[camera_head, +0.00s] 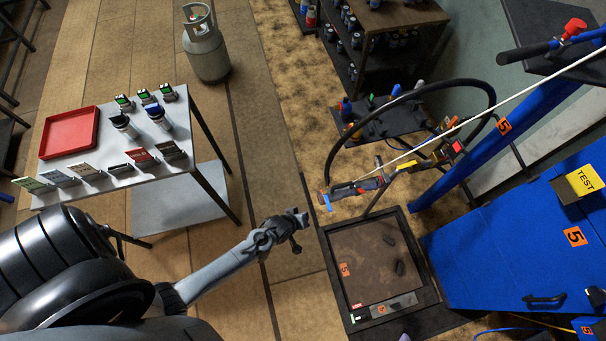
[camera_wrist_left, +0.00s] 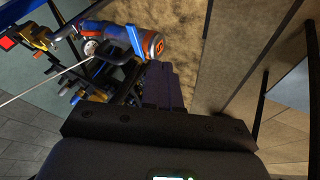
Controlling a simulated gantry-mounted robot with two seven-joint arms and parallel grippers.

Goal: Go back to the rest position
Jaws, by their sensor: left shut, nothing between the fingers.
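My left gripper (camera_head: 297,222) reaches in from the left in the head view, over the floor between the white table and the floor scale. It is shut and holds nothing. In the left wrist view its dark fingers (camera_wrist_left: 165,88) are together, with nothing visible between them. A tool with an orange end (camera_wrist_left: 152,46) shows beyond the fingertips there; I cannot tell the exact distance. My right gripper is not in view.
The floor scale (camera_head: 340,292) is right of the gripper, with small dark objects on top. A hose and tool rack (camera_head: 370,187) stands behind it. Left are a white table (camera_head: 100,180), a red tray (camera_head: 69,131) and a gas cylinder (camera_head: 206,47). A blue cabinet (camera_head: 505,240) stands right.

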